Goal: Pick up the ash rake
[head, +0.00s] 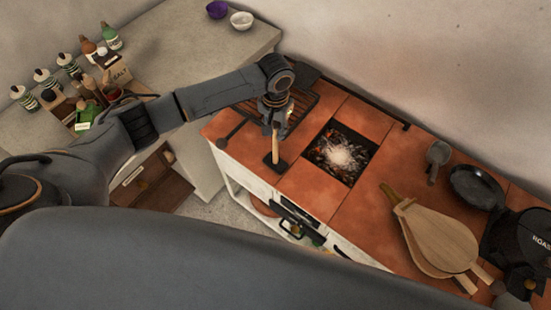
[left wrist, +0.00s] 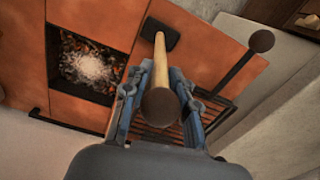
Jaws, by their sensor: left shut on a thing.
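The ash rake has a pale wooden handle (head: 275,143) and a dark flat head (head: 276,164). In the head view it hangs down from my left gripper (head: 276,106), with its head at the red tiled hearth top, left of the fire pit. I cannot tell whether the head touches the tiles. My left gripper is shut around the upper handle. In the left wrist view, the blue-sided fingers of the gripper (left wrist: 157,92) flank the handle, its dark round end (left wrist: 160,107) faces the camera, and the rake head (left wrist: 160,34) lies beyond. My right gripper is not in view.
The fire pit (head: 342,153) with glowing embers is right of the rake. A black grate (head: 300,102) and a dark round-ended tool (head: 222,142) lie beside it.

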